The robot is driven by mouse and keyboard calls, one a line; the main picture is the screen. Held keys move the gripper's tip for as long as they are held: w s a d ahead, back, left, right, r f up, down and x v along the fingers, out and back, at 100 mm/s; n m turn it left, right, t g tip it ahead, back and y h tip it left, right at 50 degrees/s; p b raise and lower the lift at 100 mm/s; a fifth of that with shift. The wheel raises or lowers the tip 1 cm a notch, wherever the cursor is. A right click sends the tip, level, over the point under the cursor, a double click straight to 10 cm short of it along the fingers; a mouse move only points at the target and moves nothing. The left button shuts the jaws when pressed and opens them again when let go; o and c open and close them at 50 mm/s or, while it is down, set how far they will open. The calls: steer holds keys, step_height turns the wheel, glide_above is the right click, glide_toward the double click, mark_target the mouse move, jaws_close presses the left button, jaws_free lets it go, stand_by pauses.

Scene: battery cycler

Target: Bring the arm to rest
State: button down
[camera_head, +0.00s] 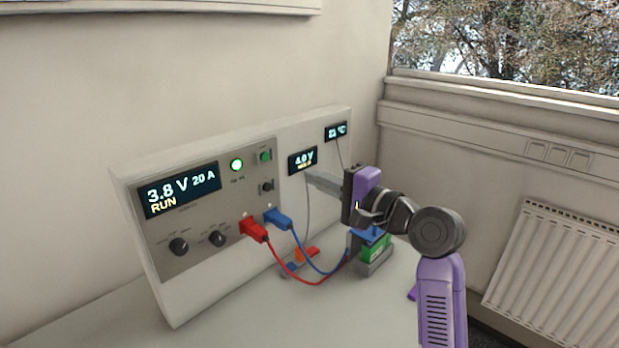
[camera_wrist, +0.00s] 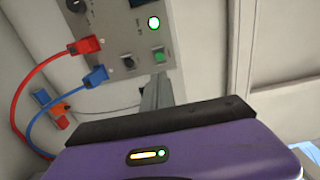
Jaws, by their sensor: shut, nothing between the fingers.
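My gripper (camera_head: 312,178) is shut and empty. In the head view its grey fingers point left at the cycler's upright panel, just below the small 4.0 V display (camera_head: 302,160). In the wrist view the closed fingers (camera_wrist: 156,88) reach towards the panel near the green button (camera_wrist: 158,56); I cannot tell whether the tips touch. My purple and black arm is raised and bent in front of the panel's right part. The cycler (camera_head: 190,255) reads 3.8 V, 20 A and RUN, and its round green lamp (camera_head: 237,165) is lit.
Red (camera_head: 253,230) and blue (camera_head: 278,218) plugs sit in the panel, their cables looping right. A green battery (camera_head: 376,249) in a grey holder stands below my gripper. Orange and blue pieces (camera_head: 302,257) lie nearby. A radiator (camera_head: 560,265) is at right. The table front is clear.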

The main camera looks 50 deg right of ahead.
stand_by(0.3)
steer(key=s+d+r+n+t+h, duration=0.2)
steer(key=d+r+h, duration=0.1)
steer(key=d+h, duration=0.1)
steer(key=s+a+f+n+g+h, duration=0.1)
steer(key=s+a+f+n+h, duration=0.1)
steer(key=s+a+f+n, duration=1.05)
steer(key=s+a+f+n+g+y, duration=0.1)
steer(key=s+a+f+g+y, duration=0.1)
steer(key=s+a+f, duration=0.4)
steer(key=s+a+f+n+g+y, duration=0.2)
steer(key=s+a+f+y, duration=0.2)
steer(key=s, duration=1.1)
steer(key=a+f, duration=0.3)
steer(key=a, duration=0.2)
steer(key=shift+a+f, duration=0.15)
steer(key=shift+a, duration=0.1)
steer(key=shift+n, duration=0.25)
stand_by(2.9)
